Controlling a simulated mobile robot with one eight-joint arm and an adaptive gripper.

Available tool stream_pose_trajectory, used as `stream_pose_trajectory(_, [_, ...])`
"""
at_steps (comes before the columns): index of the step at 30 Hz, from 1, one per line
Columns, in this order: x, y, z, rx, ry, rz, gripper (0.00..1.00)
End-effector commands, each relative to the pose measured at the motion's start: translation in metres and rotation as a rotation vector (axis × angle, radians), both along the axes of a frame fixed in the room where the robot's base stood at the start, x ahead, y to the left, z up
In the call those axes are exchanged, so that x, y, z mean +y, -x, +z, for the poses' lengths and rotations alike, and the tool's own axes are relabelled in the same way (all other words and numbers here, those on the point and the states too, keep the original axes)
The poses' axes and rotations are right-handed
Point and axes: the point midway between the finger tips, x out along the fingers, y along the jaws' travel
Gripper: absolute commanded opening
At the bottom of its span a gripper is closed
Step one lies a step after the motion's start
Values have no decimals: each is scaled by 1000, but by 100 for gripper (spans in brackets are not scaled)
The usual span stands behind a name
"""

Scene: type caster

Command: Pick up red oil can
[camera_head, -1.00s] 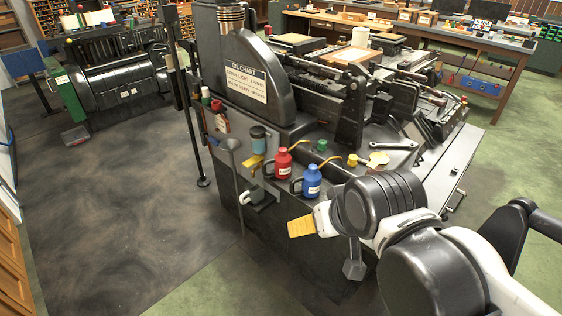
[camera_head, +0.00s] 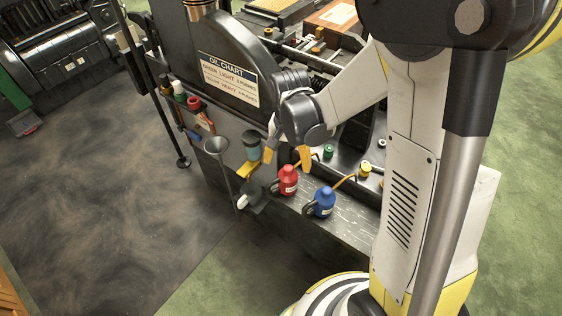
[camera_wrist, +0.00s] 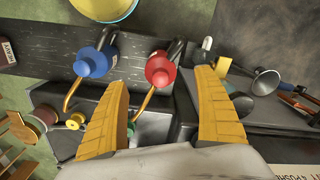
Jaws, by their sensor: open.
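The red oil can (camera_head: 288,180) stands upright on the machine's front ledge, with a white label and a thin yellow spout. In the wrist view the red can (camera_wrist: 160,70) lies ahead of and between the two yellow fingers. My gripper (camera_head: 287,157) is open and empty, above and just behind the red can. It also shows in the wrist view (camera_wrist: 165,85), its fingers spread wide. I see no contact with the can. The blue oil can (camera_head: 322,202) stands to the right of the red one; in the wrist view it (camera_wrist: 95,62) is to the left.
The black machine ledge (camera_head: 335,230) holds the cans. Green (camera_head: 328,151) and yellow (camera_head: 365,169) caps sit behind. An oil chart sign (camera_head: 230,80) rises behind.

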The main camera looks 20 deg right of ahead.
Motion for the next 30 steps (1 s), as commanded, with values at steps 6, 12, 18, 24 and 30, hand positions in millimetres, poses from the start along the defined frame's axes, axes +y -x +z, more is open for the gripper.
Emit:
stream_pose_trajectory(6, [0,-1,-38,-1,0,1,80])
stream_pose_trajectory(12, [-1,-2,-49,-2,0,1,80])
stream_pose_trajectory(18, [-5,-9,-80,-2,0,1,80])
stream_pose_trajectory(24, [-5,-8,-96,-2,0,2,80])
stream_pose_trajectory(30, [-5,-8,-94,-2,0,2,66])
